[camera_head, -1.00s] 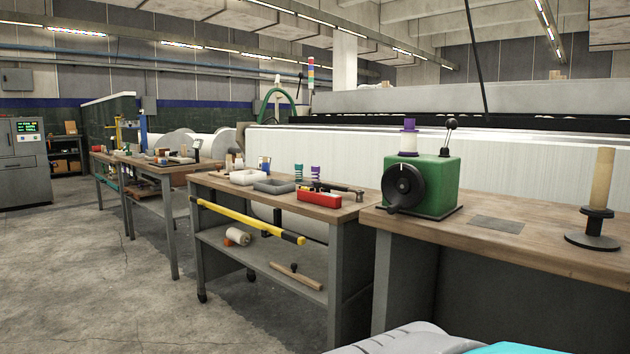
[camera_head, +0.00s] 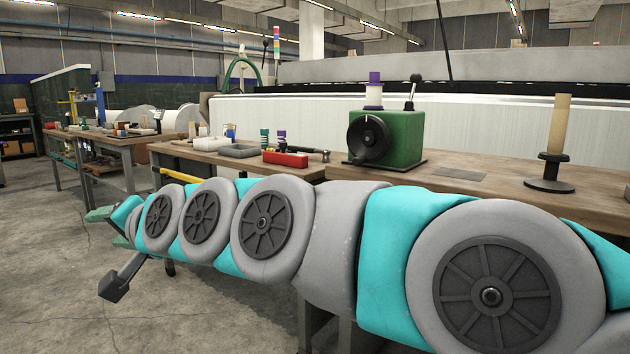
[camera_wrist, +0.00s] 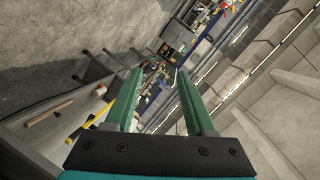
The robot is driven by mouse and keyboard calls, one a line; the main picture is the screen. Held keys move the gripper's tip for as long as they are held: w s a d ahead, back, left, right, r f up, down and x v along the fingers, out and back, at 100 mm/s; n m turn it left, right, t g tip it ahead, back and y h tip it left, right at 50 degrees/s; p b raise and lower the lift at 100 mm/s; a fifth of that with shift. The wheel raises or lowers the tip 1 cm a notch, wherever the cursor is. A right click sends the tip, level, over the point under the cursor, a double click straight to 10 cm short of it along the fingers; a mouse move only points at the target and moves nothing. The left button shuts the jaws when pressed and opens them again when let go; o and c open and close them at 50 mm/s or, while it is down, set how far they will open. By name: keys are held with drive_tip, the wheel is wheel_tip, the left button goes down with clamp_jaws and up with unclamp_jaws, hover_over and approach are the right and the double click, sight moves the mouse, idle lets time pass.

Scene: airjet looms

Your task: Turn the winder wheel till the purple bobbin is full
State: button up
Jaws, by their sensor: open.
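The green winder (camera_head: 398,135) stands on the wooden bench, with a black hand wheel (camera_head: 369,138) and its crank knob on the front face. A bobbin with a purple top (camera_head: 374,90) sits upright on the winder; its middle looks pale. A black lever with a ball knob (camera_head: 416,79) rises from the winder's right side. My gripper (camera_wrist: 160,92) is open and empty in the wrist view, its green fingers apart and pointing down the aisle. In the head view my arm stretches left across the front of the benches, well away from the wheel.
A cream thread cone (camera_head: 558,126) stands on a black holder right of the winder. A flat grey plate (camera_head: 459,173) lies between them. A red tray (camera_head: 285,158), grey trays (camera_head: 238,150) and small spools crowd the left bench. The floor (camera_head: 60,270) at left is open.

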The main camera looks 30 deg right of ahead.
sight(355, 162)
drive_tip(key=w+d+r+m+t+b, duration=0.25)
drive_tip(key=w+r+m+t, duration=0.25)
drive_tip(key=r, duration=0.5)
drive_tip(key=w+d+r+m+t+h+b, duration=0.1)
drive_tip(key=w+d+r+m+t+h, duration=0.1)
drive_tip(key=d+r+m+h, duration=0.4)
drive_tip(key=w+d+r+m+t+h+b, duration=0.1)
drive_tip(key=d+r+m+t+h, duration=0.25)
drive_tip(key=d+m, duration=0.35)
drive_tip(key=d+f+m+g+h+b, duration=0.1)
drive_tip(key=d+f+m+g+h, duration=0.1)
drive_tip(key=d+m+g+h, duration=0.35)
drive_tip(key=d+f+m+g+h+b, duration=0.1)
drive_tip(key=d+f+m+g+h, duration=0.15)
drive_tip(key=d+m+h, duration=0.65)
drive_tip(key=s+d+f+m+g+b, duration=0.2)
drive_tip(key=s+d+f+m+g, duration=0.1)
drive_tip(key=d+f+m+g, duration=0.75)
drive_tip(key=shift+t, duration=0.9)
drive_tip(key=shift+f+x, duration=0.3)
drive_tip(key=shift+x, duration=1.7)
drive_tip(key=shift+f+x, duration=0.3)
drive_tip(key=shift+x, duration=1.65)
drive_tip(key=shift+f+x, duration=0.3)
drive_tip(key=shift+x, duration=1.7)
drive_tip(key=shift+s+d, duration=0.1)
drive_tip(key=shift+s, duration=0.05)
drive_tip(key=shift+c, duration=0.3)
